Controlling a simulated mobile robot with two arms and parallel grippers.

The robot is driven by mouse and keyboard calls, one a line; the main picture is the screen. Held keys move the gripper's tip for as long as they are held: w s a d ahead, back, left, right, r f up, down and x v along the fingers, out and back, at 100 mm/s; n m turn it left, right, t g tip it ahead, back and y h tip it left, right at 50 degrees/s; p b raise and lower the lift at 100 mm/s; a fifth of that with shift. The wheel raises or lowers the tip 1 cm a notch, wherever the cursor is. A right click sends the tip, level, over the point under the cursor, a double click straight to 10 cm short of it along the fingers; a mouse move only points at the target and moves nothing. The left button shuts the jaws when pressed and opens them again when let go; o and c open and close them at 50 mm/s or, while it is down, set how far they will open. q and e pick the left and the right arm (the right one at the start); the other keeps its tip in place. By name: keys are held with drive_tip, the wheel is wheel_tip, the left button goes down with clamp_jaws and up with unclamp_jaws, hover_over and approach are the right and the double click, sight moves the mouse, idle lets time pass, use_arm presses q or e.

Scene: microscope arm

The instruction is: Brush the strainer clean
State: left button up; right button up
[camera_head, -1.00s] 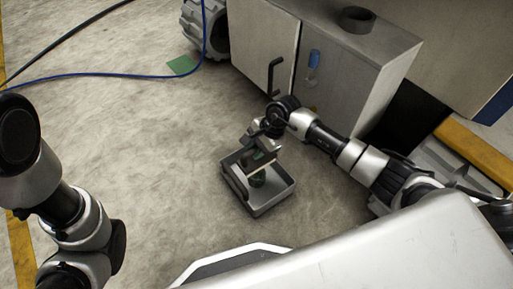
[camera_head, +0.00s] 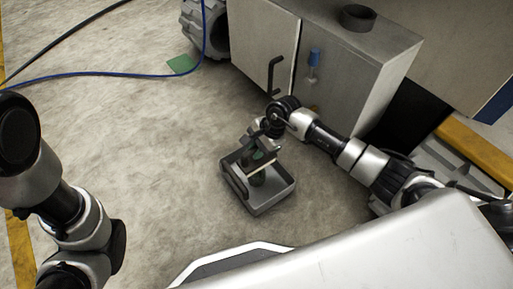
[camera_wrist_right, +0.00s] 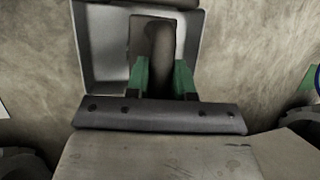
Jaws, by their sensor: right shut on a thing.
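My right gripper (camera_head: 258,155) reaches down over a shallow grey metal tray (camera_head: 272,203) on the floor. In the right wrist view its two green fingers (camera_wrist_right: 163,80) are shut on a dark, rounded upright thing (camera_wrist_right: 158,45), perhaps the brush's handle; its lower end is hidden. A dark thing (camera_head: 237,181) with a rounded edge lies along the tray's left side. I cannot tell for sure whether it is the strainer. My left arm stands at the left edge; its gripper is out of view.
A grey cabinet (camera_head: 345,85) with a black handle (camera_head: 273,75) stands behind the tray, with a dark ring (camera_head: 357,18) on top. A blue cable (camera_head: 120,76) crosses the floor at the back left. The floor left of the tray is clear.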

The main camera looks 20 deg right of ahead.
drive_tip(key=shift+f, duration=0.1)
drive_tip(key=shift+d, duration=0.15)
drive_tip(key=shift+w+d+b, duration=0.2)
drive_tip(key=shift+d+b, duration=0.1)
drive_tip(key=shift+d, duration=0.3)
drive_tip(key=shift+a, duration=0.1)
drive_tip(key=shift+s+a+f, duration=0.1)
drive_tip(key=shift+s+a, duration=0.15)
drive_tip(key=shift+a, duration=0.45)
drive_tip(key=shift+s+a, duration=0.2)
drive_tip(key=shift+a, duration=0.5)
drive_tip(key=shift+d, duration=0.1)
drive_tip(key=shift+w+d, duration=0.2)
drive_tip(key=shift+d, duration=0.55)
drive_tip(key=shift+w+d, duration=0.15)
drive_tip(key=shift+d, duration=0.55)
drive_tip(key=shift+c, duration=0.3)
